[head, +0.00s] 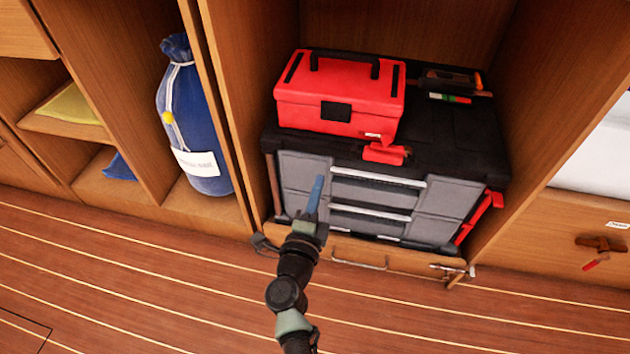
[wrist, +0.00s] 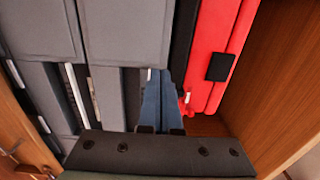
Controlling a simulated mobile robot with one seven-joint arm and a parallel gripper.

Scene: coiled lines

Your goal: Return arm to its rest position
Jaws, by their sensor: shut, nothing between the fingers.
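My gripper (head: 315,195) has blue fingers that are pressed together with nothing between them. In the head view it is in front of the grey drawers (head: 305,175) of a black and grey tool chest (head: 450,150), near their left side. My arm reaches up to it from the bottom of the picture. In the wrist view the shut blue fingers (wrist: 161,100) point at the chest, close to its black top edge. I cannot tell whether they touch it.
A red toolbox (head: 340,92) stands on the chest, with dark tools (head: 450,85) to its right. Wooden cubby walls (head: 560,120) enclose the chest on both sides. A blue bag (head: 195,125) stands in the left compartment. The striped floor (head: 130,270) in front is clear.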

